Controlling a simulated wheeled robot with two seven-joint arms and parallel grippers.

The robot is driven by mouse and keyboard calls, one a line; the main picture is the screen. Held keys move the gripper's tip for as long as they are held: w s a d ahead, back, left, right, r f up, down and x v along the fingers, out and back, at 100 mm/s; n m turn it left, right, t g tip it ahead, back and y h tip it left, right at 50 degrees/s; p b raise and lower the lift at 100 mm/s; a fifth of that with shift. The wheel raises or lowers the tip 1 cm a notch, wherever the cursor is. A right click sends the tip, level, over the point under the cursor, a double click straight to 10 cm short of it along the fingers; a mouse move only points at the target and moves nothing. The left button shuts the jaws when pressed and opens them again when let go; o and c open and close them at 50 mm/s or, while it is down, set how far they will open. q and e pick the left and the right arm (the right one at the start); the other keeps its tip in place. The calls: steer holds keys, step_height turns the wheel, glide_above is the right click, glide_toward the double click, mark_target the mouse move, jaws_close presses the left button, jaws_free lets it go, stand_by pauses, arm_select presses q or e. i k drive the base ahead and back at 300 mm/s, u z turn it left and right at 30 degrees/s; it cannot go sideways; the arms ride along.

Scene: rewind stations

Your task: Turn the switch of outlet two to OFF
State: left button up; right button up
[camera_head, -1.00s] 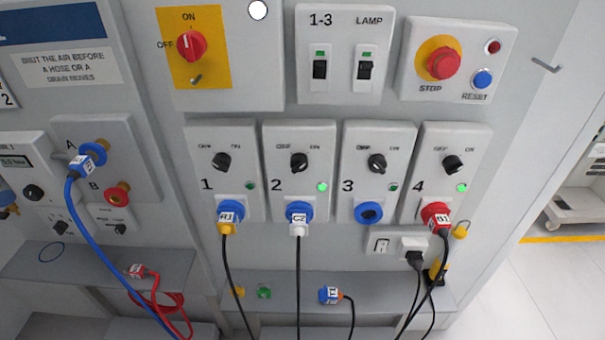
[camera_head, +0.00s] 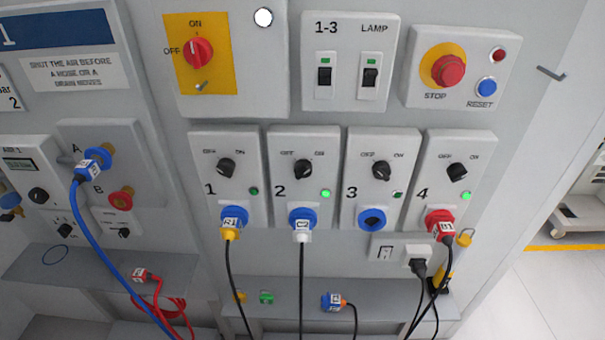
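Outlet two is a pale panel (camera_head: 276,226) marked 2, in the middle of the head view. Its black rotary switch (camera_head: 303,169) sits below the OFF and ON labels; its exact pointing is too small to tell. The green lamp (camera_head: 325,194) beside it is lit. A blue socket (camera_head: 302,217) below the switch has a labelled plug in it, with a white collar and a black cable (camera_head: 301,285) hanging down. Neither of my grippers is in view, and nothing covers the switch.
Outlet one's switch (camera_head: 226,168) and outlet three's switch (camera_head: 381,171) flank it closely. Outlet four's lamp (camera_head: 466,196) is lit. A red stop button (camera_head: 450,70) and a red main switch (camera_head: 199,52) sit above. A grey ledge (camera_head: 385,299) juts out below the outlets.

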mark_target(304, 168)
steer(key=z, duration=2.25)
steer(key=k, duration=0.65)
steer(key=u, duration=2.5)
